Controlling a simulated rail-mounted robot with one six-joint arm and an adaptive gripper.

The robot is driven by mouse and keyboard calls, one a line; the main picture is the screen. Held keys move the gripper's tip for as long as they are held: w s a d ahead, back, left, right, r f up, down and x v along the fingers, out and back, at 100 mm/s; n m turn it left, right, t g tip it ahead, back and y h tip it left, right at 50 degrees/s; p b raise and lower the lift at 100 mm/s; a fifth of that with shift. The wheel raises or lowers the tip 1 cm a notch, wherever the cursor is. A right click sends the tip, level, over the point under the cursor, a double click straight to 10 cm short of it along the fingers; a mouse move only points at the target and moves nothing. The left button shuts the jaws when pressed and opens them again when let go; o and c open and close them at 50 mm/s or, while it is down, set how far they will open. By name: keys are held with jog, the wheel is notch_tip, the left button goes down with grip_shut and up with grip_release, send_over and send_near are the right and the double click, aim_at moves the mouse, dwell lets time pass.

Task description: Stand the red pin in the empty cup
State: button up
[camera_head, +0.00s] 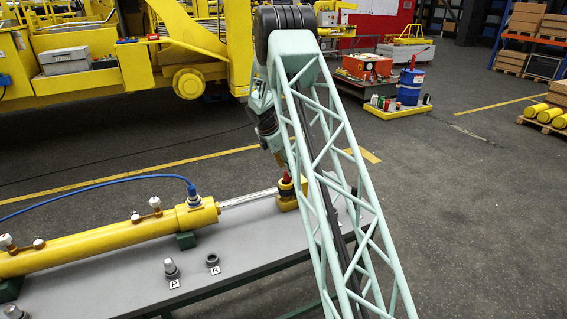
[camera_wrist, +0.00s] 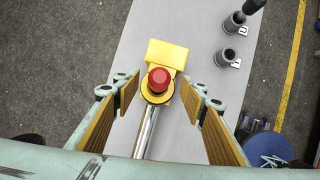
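The red pin (camera_wrist: 159,77) stands in the yellow rod end (camera_wrist: 168,52), seen from above in the wrist view. In the head view the red pin (camera_head: 286,177) shows just under my gripper. My gripper (camera_wrist: 158,92) is open, with one finger on each side of the pin and gaps between.
The grey bench (camera_head: 250,240) carries the yellow cylinder (camera_head: 105,242) with its bright rod and blue hose (camera_head: 110,179). My green lattice arm hides the bench's right part. Open floor (camera_head: 470,230) lies to the right. A yellow machine (camera_head: 190,50) stands behind.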

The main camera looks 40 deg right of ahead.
aim_at(287, 184)
jog(key=shift+x, duration=2.65)
jog(key=shift+c, duration=0.9)
jog(key=c, duration=1)
jog(key=shift+o, duration=0.2)
jog(key=shift+w+r, duration=0.1)
jog(key=shift+r, duration=0.2)
